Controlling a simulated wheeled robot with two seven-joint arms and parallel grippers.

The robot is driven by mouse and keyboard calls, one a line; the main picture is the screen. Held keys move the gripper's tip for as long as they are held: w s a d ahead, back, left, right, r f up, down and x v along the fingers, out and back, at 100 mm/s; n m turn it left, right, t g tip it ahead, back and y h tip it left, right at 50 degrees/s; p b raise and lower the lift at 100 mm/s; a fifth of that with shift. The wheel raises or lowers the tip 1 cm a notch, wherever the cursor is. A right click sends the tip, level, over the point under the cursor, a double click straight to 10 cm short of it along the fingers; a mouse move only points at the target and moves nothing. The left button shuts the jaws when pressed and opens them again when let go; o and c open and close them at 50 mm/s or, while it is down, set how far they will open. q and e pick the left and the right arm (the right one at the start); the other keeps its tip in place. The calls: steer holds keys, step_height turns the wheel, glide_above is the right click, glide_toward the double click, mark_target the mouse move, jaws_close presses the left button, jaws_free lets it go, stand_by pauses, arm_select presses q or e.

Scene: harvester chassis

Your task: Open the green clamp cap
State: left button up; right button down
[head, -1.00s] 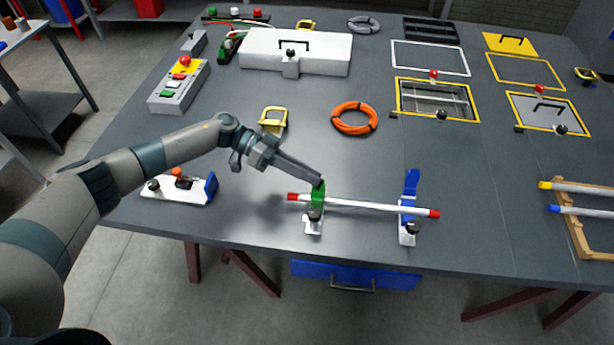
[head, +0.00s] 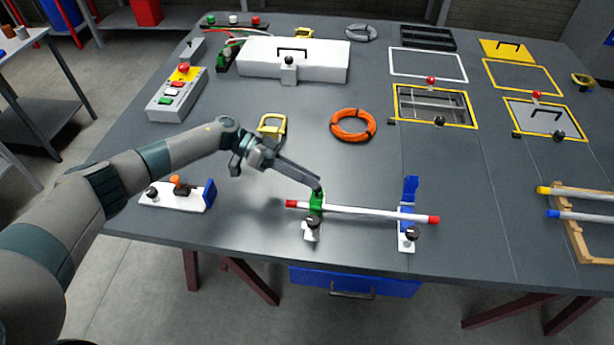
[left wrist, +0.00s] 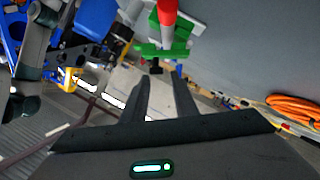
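The green clamp cap (head: 316,202) sits around the rod's left part, on a small white base; its exact angle is hard to tell. It shows at the top of the left wrist view (left wrist: 180,47), beyond the fingertips. My left gripper (head: 318,187) has its tips at the cap's top edge in the head view; whether they touch is unclear. In the left wrist view my left fingers (left wrist: 160,82) are apart with nothing visibly between them. The white rod (head: 362,211) has red ends. My right gripper is not in view.
The rod's right part rests at a blue clamp (head: 408,212) whose cap stands up. A black knob (head: 312,223) is in front of the green clamp. An orange cable coil (head: 353,125) and a yellow-handled part (head: 272,127) lie behind. The table between is clear.

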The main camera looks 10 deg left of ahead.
arm_select(q)
steer(key=shift+a, duration=0.1)
steer(key=b+v, duration=0.7)
steer(key=v, duration=1)
steer(key=shift+w, duration=0.15)
steer(key=shift+a+r, duration=0.1)
